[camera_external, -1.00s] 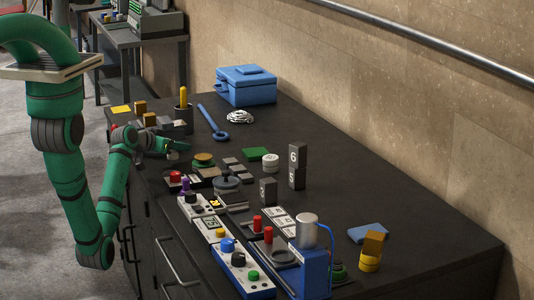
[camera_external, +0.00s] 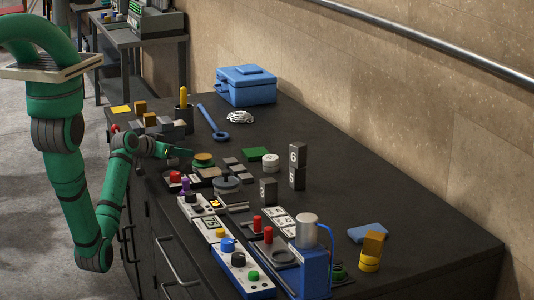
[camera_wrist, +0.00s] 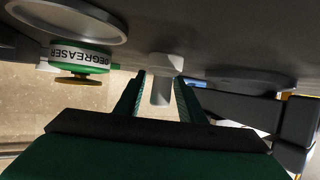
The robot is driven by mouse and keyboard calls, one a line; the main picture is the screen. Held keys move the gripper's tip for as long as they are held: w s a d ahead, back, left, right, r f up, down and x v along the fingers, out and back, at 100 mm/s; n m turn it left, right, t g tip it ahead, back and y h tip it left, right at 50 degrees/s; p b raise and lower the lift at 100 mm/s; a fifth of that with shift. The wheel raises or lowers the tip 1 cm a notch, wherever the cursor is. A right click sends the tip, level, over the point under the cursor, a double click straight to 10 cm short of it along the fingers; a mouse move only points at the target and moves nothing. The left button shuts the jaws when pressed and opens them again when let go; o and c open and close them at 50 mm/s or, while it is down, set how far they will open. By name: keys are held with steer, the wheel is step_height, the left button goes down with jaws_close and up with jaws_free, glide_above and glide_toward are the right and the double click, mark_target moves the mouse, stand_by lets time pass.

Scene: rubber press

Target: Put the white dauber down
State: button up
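The white dauber (camera_wrist: 161,88) shows in the wrist view between my gripper's two fingers (camera_wrist: 161,92). Its wide white head is toward the dark tabletop, and its handle points away from it. The head looks at or very near the tabletop; contact is unclear. A narrow gap shows on each side of the handle, so the fingers look slightly open around it. In the external view my gripper (camera_external: 180,153) is low over the left edge of the bench. The dauber is hidden there.
A degreaser tin (camera_wrist: 78,57) stands close by. On the bench, the grey blocks (camera_external: 170,125) and tool cup (camera_external: 183,117) are behind my gripper; the control boxes (camera_external: 212,229) are in front. Free bench top (camera_external: 335,130) lies to the right.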

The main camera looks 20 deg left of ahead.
steer(key=v, duration=1.2)
steer(key=shift+r, duration=0.1)
steer(key=shift+a, duration=0.1)
steer(key=s+a+f+n+t+y, duration=0.2)
steer(key=s+a+f+n+y, duration=0.35)
steer(key=s+a, duration=0.2)
steer(key=s+d+f, duration=0.3)
steer(key=s+f, duration=0.1)
steer(key=s, duration=0.3)
steer(key=s+d+f, duration=0.3)
steer(key=s+f, duration=0.1)
steer(key=s, duration=0.3)
steer(key=s+d+r+m, duration=0.1)
steer(key=s+d, duration=0.2)
steer(key=s, duration=0.4)
steer(key=s+d+r+m+h, duration=0.1)
steer(key=s+d, duration=0.2)
steer(key=s, duration=0.5)
